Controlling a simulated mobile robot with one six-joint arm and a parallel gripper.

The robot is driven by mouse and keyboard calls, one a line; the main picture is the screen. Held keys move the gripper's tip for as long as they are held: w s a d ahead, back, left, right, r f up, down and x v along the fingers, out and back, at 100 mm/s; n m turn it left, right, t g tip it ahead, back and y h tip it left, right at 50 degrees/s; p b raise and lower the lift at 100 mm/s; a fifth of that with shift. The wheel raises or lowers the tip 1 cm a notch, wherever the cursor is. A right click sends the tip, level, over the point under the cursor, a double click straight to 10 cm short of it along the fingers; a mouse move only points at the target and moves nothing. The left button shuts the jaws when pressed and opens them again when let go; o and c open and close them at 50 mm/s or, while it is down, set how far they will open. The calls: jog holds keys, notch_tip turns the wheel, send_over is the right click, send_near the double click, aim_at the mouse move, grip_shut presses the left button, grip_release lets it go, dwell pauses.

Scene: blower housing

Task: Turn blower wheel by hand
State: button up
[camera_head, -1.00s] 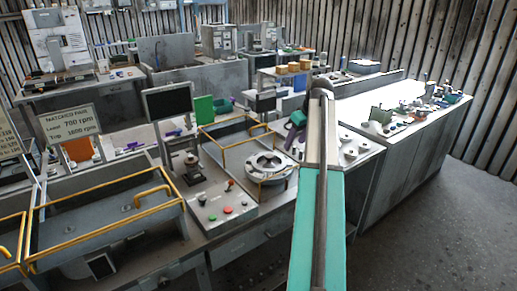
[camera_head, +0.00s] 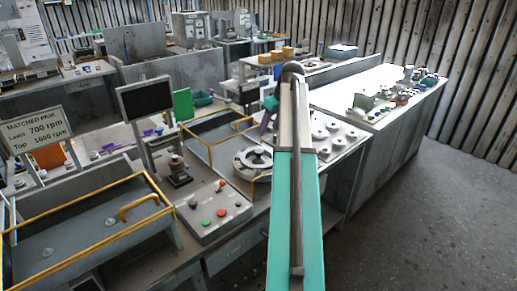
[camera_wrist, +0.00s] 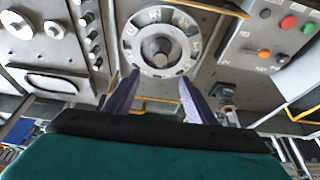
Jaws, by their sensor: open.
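The blower wheel, a pale grey slotted ring with a dark round hub, shows in the head view (camera_head: 249,163) on the bench, left of my teal arm, which covers its right edge. In the wrist view the wheel (camera_wrist: 131,47) fills the top middle. My gripper (camera_wrist: 158,92) is open and empty there, its two purple-grey fingers spread apart below the wheel's lower rim in the picture. I cannot tell the exact gap, but no grip on the wheel shows. In the head view only a small teal and purple part of the gripper shows beside the arm.
A control box (camera_head: 214,211) with red and green buttons stands left of the wheel. Yellow rails (camera_head: 211,146) edge the trays nearby. A panel with round knobs (camera_head: 320,134) lies right of the arm. A sign (camera_head: 36,131) and a dark monitor (camera_head: 146,97) stand at left. The floor (camera_head: 420,210) at right is clear.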

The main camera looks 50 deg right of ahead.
aim_at(259, 151)
jog(key=shift+p+x, duration=2.15)
jog(key=shift+x, duration=4.7)
jog(key=shift+s, duration=0.1)
jog(key=shift+c, duration=0.4)
grip_shut()
